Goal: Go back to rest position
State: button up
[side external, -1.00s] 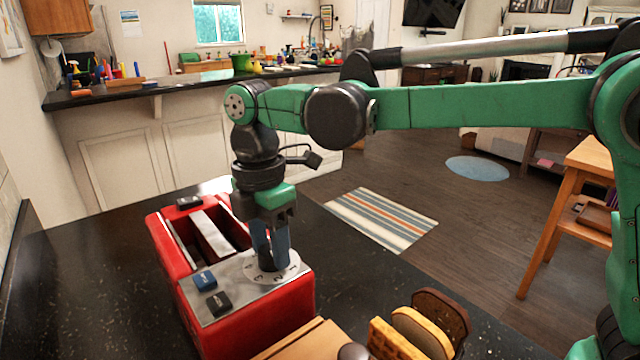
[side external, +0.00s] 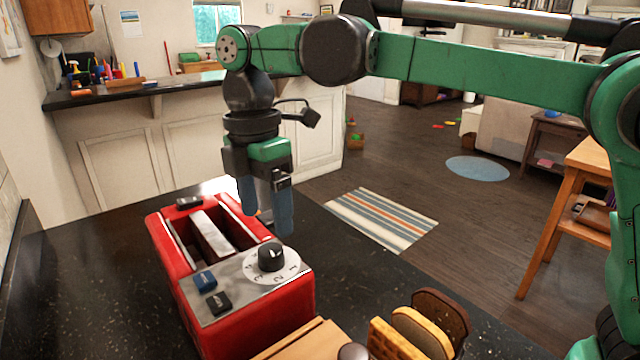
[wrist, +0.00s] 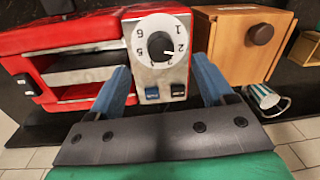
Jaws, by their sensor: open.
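My gripper (side external: 266,208) is open and empty, raised just above and behind the toaster's dial in the side view. In the wrist view, its blue fingers (wrist: 160,88) are spread apart, with the dial visible between them. The red toaster (side external: 240,330) stands on the dark counter. Its black dial (side external: 271,256) sits on a white numbered disc and is clear of the fingers; it also shows in the wrist view (wrist: 160,46). A blue button (side external: 204,281) and a black button (side external: 218,303) are beside the dial.
A wooden box (side external: 305,343) with a dark knob and several bread slices (side external: 440,318) are near the toaster's right front. The dark counter (side external: 90,290) is clear at left. A wooden stool (side external: 560,215) stands at right. Open air surrounds my gripper above.

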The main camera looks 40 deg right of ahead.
jog(key=shift+r, duration=0.3)
jog(key=shift+d, duration=0.1)
jog(key=shift+d+m, duration=0.35)
jog(key=shift+m, duration=0.05)
jog(key=s+d+f+m+t, duration=0.4)
jog(key=d+m, duration=0.3)
jog(key=m, duration=0.2)
jog(key=s+d+f+m+t, duration=0.4)
jog(key=d+m, duration=0.3)
jog(key=m, duration=0.2)
jog(key=shift+s, duration=0.15)
